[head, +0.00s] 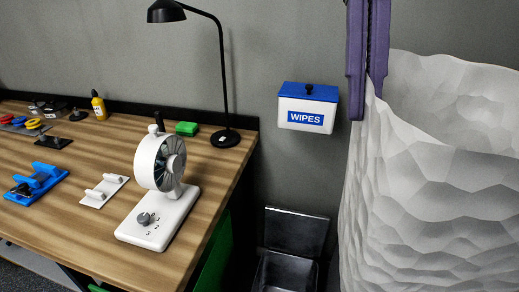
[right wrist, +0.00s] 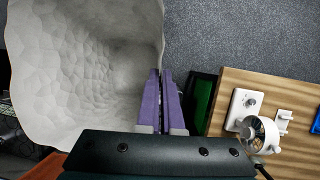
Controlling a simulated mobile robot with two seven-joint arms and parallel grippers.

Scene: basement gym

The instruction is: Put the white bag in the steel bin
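The white bag (head: 435,190) is large, open-topped and faceted, and fills the right side of the head view. In the right wrist view I look down into the bag (right wrist: 70,70), which looks empty. My right gripper (head: 368,85) has purple fingers shut on the bag's left rim; the fingers also show in the right wrist view (right wrist: 163,85). The steel bin (head: 287,272) stands low on the floor, left of the bag, with its lid (head: 296,232) raised at the back. The bin's lower part is cut off by the frame. My left gripper is not in view.
A wooden desk (head: 90,240) at the left holds a white fan (head: 160,165), a black lamp (head: 225,138) and several small items. A green panel (head: 214,255) shows beside the desk. A wipes box (head: 308,107) hangs on the wall above the bin.

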